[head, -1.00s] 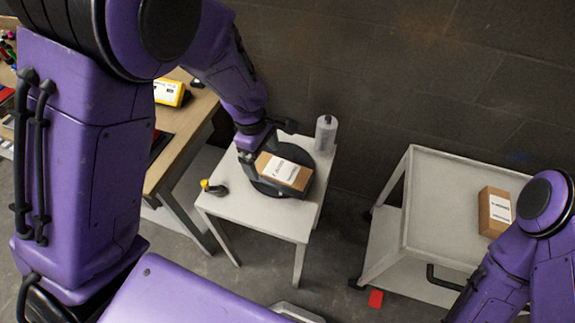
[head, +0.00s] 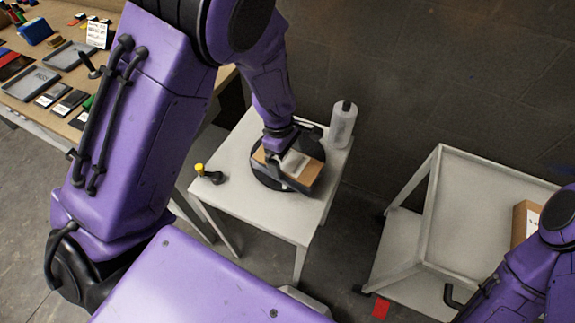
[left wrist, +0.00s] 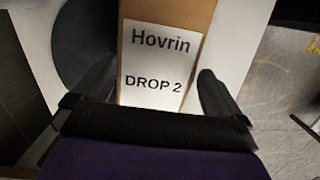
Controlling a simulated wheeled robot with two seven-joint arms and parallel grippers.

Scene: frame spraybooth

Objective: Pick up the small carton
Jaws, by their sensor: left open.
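A brown carton (head: 309,169) with a white label lies on a round black turntable (head: 263,177) on a small white table. In the left wrist view the carton (left wrist: 164,20) is labelled "Hovrin DROP 2". My left gripper (head: 284,166) is open at this carton, reaching down over it. In the left wrist view the fingers of the left gripper (left wrist: 152,88) stand on either side of the label end; I cannot tell whether they touch. Another brown carton (head: 520,221) sits on the trolley at right, partly hidden by my right arm. My right gripper is out of view.
A pale cylinder bottle (head: 342,125) stands at the table's back corner, close to my left arm. A yellow-and-black object (head: 207,174) lies near the left edge. The white trolley (head: 460,215) is at right, with a red patch (head: 381,308) on the floor nearby.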

